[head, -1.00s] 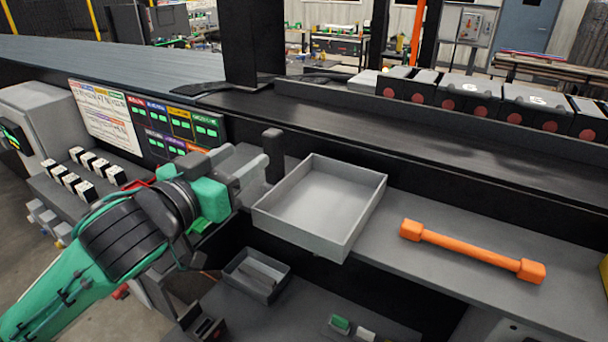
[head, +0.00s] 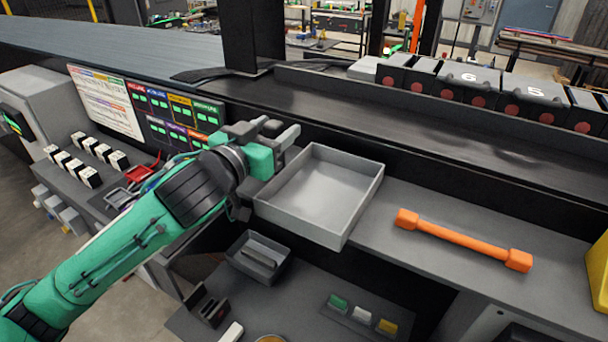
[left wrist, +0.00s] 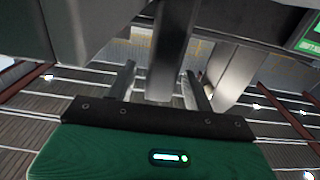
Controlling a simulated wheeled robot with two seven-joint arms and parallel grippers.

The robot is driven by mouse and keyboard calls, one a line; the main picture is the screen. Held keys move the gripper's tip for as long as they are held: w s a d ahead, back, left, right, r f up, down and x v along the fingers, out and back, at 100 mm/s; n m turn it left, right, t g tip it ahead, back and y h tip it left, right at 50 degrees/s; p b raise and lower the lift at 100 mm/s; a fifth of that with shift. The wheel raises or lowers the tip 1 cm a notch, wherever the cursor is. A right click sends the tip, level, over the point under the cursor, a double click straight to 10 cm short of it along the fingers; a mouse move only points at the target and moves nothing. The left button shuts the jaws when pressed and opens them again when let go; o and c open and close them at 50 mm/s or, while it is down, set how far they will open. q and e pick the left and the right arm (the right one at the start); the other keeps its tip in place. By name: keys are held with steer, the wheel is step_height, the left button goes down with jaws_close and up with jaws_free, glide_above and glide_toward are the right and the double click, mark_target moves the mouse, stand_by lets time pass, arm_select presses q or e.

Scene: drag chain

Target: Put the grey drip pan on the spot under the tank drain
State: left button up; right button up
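My right gripper is not in view.
An orange dumbbell-shaped bar (head: 462,240) lies on the shelf right of the pan. A yellow object (head: 599,272) is at the right edge. A small grey bin (head: 257,258) sits lower down. A dark ledge (head: 420,135) runs behind, with numbered black boxes (head: 470,85).

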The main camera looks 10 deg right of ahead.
arm_select(q)
jaws_close()
steer(key=shift+r, duration=0.1)
